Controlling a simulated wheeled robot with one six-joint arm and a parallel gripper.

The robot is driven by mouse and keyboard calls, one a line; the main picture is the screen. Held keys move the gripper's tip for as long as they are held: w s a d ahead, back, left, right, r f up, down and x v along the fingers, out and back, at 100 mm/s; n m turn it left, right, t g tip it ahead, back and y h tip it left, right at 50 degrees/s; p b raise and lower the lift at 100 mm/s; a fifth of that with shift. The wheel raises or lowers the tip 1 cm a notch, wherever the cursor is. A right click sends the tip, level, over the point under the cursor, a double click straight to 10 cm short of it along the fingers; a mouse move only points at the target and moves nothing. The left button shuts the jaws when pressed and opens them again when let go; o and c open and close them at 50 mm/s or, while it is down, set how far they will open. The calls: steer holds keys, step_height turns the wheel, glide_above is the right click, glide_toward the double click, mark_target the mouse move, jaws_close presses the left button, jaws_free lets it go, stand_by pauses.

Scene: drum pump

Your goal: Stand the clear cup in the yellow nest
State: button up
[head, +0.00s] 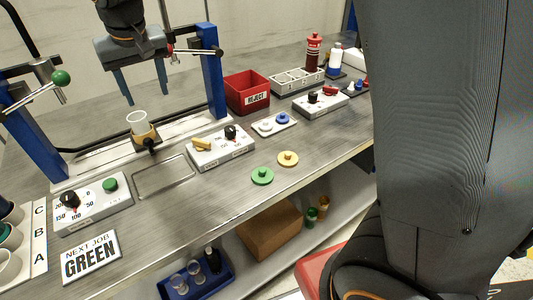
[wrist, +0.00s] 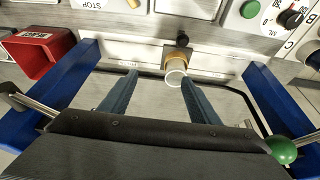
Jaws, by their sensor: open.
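The clear cup (head: 137,121) stands, looking upright, in the yellow nest (head: 146,136) on the bench between the two blue posts. In the wrist view the cup's round rim (wrist: 175,77) shows in front of the nest (wrist: 178,56). The nest hides the cup's lower part. My gripper (head: 147,105) is open and empty above the cup, its two grey-blue fingers pointing down. In the wrist view my gripper (wrist: 160,75) has a finger on either side of the cup, the right one closer to it. No contact shows.
Blue posts (head: 213,72) with lever handles flank the nest; one handle ends in a green ball (head: 61,77). A red reject bin (head: 247,92) and control boxes (head: 221,147) stand nearby. Green (head: 262,176) and yellow discs lie in front. A sign (head: 90,257) reads "NEXT JOB GREEN".

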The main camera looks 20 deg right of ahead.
steer(key=s+d+f+g, duration=0.1)
steer(key=s+d+f, duration=0.2)
steer(key=d, duration=0.4)
steer(key=s+d+f+m, duration=0.1)
steer(key=s+d+f, duration=0.2)
steer(key=s+d, duration=0.3)
steer(key=s+d+f+g, duration=0.1)
steer(key=s+d+f, duration=0.3)
steer(key=d, duration=0.4)
steer(key=shift+s+f+m+g+h, duration=0.1)
steer(key=shift+s+m+g+h, duration=0.25)
steer(key=shift+s, duration=0.3)
steer(key=shift+m+g, duration=0.45)
steer(key=s+d+f, duration=0.1)
steer(key=s, duration=0.1)
steer(key=s+d+f, duration=0.1)
steer(key=s+d, duration=0.1)
steer(key=s, duration=0.1)
steer(key=s+d+f, duration=0.1)
steer(key=s, duration=0.2)
steer(key=shift+d, duration=0.25)
steer(key=shift+s, duration=0.1)
